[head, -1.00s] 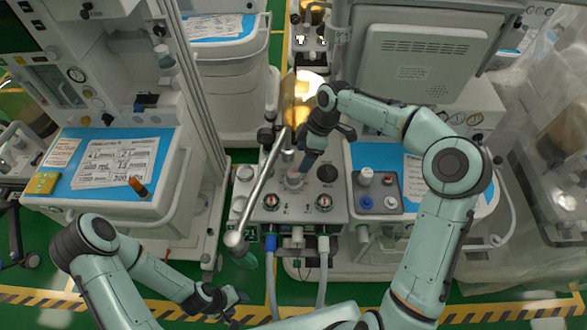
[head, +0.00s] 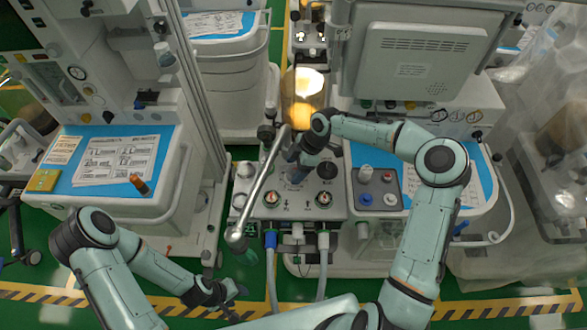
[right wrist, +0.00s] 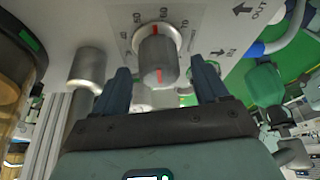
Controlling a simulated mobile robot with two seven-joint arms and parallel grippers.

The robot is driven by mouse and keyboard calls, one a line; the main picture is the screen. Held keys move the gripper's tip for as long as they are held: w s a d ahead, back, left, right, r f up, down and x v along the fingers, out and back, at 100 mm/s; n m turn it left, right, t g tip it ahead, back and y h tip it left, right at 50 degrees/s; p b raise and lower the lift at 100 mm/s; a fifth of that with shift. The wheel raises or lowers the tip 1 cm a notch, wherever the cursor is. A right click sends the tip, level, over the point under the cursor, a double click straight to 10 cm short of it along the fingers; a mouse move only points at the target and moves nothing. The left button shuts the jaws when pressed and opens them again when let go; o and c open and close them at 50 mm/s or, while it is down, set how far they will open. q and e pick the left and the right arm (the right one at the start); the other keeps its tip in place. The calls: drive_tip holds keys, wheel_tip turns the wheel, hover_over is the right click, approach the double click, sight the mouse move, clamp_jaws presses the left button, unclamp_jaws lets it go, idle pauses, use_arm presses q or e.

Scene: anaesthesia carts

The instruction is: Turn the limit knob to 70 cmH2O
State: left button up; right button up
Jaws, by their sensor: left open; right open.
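The limit knob (right wrist: 157,58) is a grey cylinder with a red line on its face, on a light panel in the right wrist view. The red line points towards the top of the picture. My right gripper (right wrist: 162,84) is open, with one dark finger on each side of the knob's near end, apart from it as far as I can tell. In the head view my right gripper (head: 298,170) covers the knob. My left gripper (head: 228,293) is open and empty, low over the floor.
A silver bar with a ball end (head: 235,234) slants just left of my right gripper. An amber canister (head: 302,100) stands behind it. Two round gauges and hoses (head: 270,245) are at the panel's front. A blue-topped cart (head: 110,165) stands left.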

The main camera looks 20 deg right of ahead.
use_arm(q)
drive_tip(key=shift+w, duration=0.1)
use_arm(e)
drive_tip(key=shift+w+a+f, duration=0.1)
drive_tip(key=shift+a+f, duration=0.2)
drive_tip(key=shift+f, duration=0.3)
